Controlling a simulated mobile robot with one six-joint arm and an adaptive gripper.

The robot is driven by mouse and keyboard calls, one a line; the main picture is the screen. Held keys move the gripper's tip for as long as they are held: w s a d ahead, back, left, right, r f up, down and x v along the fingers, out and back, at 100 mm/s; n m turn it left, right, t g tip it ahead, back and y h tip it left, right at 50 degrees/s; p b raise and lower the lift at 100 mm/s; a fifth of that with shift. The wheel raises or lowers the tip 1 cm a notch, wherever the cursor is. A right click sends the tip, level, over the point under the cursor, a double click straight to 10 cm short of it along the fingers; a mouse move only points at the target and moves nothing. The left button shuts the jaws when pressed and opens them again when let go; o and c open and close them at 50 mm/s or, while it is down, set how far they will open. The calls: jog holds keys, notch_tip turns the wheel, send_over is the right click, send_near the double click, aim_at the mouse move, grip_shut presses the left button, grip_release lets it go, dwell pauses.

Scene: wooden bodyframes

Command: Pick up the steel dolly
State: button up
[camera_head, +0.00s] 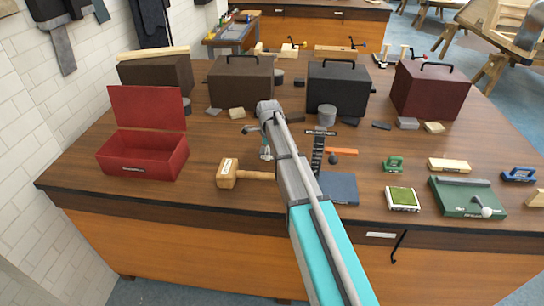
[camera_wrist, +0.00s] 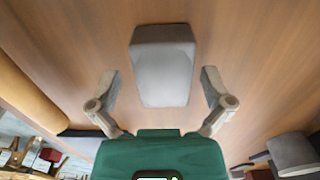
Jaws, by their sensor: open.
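In the wrist view, a plain grey metal block (camera_wrist: 163,68), which looks like the steel dolly, lies on the brown wooden bench top. My gripper (camera_wrist: 160,84) is open, with one finger to each side of the block. Clear gaps show between the block and both fingers, and nothing is held. In the head view, my gripper (camera_head: 265,153) points down over the middle of the bench, and I cannot make out the dolly there; my arm hides part of that area.
A wooden mallet (camera_head: 229,174) lies close to the left of my gripper. An open red box (camera_head: 143,156) stands farther left. A grey cylinder (camera_head: 327,115) and a black case (camera_head: 339,88) stand behind to the right.

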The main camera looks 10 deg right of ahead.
dwell(0.5)
jog(key=c, duration=1.3)
